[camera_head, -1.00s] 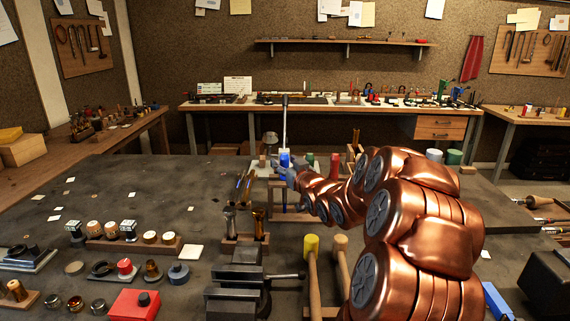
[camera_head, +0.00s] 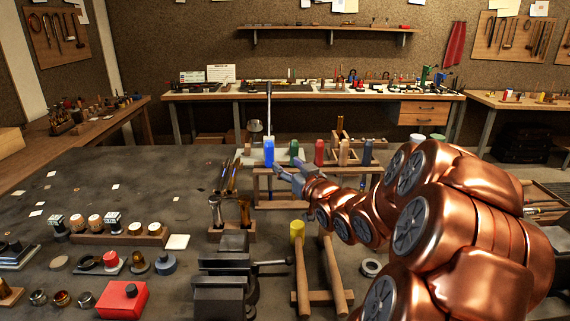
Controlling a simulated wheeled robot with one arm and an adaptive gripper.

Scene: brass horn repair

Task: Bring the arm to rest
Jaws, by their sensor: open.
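My gripper (camera_head: 284,172) is at the end of my copper-coloured arm, in the middle of the head view. Its grey fingers are spread apart and nothing shows between them. It is in front of a wooden rack (camera_head: 262,190), just right of and below a blue-handled tool (camera_head: 269,152) with a long upright shaft. That tool stands upright in the rack. I cannot tell whether a fingertip touches it. My arm comes in from the lower right and covers part of the bench there.
The rack also holds green (camera_head: 294,153), red (camera_head: 319,152) and other handles. A dark vise (camera_head: 228,275), a yellow-headed mallet (camera_head: 298,250) and a red box (camera_head: 123,301) are nearer. The dark bench (camera_head: 130,180) is mostly clear at the left.

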